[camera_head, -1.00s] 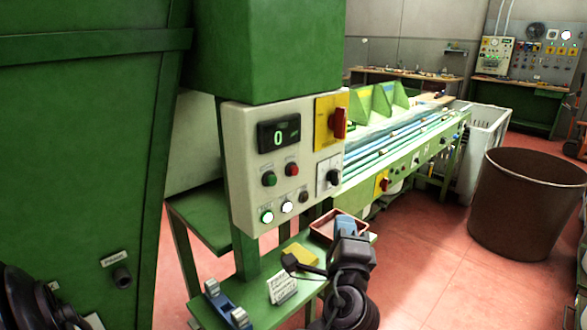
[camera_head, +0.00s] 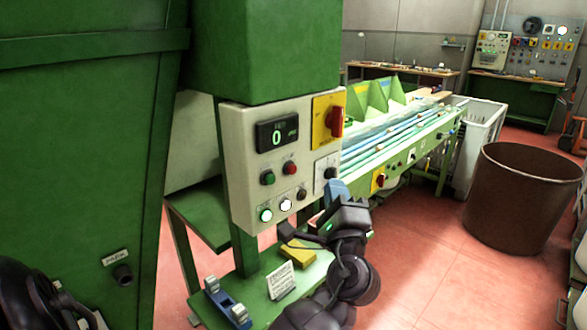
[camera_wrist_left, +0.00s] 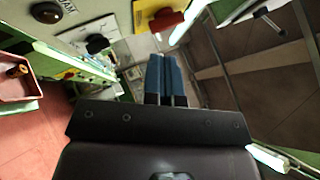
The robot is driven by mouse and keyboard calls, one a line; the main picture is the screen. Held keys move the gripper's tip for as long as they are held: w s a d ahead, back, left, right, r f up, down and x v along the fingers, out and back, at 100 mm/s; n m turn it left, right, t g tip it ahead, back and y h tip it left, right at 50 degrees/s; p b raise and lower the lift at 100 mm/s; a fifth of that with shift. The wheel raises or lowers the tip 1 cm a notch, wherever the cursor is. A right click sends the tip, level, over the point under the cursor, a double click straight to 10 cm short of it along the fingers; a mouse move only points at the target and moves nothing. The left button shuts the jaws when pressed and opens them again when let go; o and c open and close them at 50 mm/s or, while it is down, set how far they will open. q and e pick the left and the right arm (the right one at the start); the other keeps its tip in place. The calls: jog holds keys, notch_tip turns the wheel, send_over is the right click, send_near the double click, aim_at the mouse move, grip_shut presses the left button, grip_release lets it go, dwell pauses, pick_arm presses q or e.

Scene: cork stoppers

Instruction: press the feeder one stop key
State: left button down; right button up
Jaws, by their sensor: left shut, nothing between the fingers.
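The labels are too small to read, so I cannot tell which key is the feeder one stop key. My left gripper (camera_head: 337,188) is shut and empty, near the panel's lower right corner, just below the black rotary knob (camera_head: 330,173). In the left wrist view its blue fingers (camera_wrist_left: 166,75) are together, with the knob (camera_wrist_left: 97,43) beyond them to the left. My right gripper is not in view.
A red switch handle (camera_head: 336,122) juts from the yellow plate on the panel. Below is a green shelf with a yellow block (camera_head: 298,252), a card (camera_head: 281,282) and a blue device (camera_head: 228,304). A conveyor (camera_head: 400,145) and a brown bin (camera_head: 522,200) stand to the right.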

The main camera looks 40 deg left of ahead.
aim_at(292, 170)
pick_arm(q)
jog(key=a+p, duration=0.1)
jog(key=a, duration=0.5)
jog(key=shift+w+a, duration=0.2)
jog(key=shift+a, duration=0.1)
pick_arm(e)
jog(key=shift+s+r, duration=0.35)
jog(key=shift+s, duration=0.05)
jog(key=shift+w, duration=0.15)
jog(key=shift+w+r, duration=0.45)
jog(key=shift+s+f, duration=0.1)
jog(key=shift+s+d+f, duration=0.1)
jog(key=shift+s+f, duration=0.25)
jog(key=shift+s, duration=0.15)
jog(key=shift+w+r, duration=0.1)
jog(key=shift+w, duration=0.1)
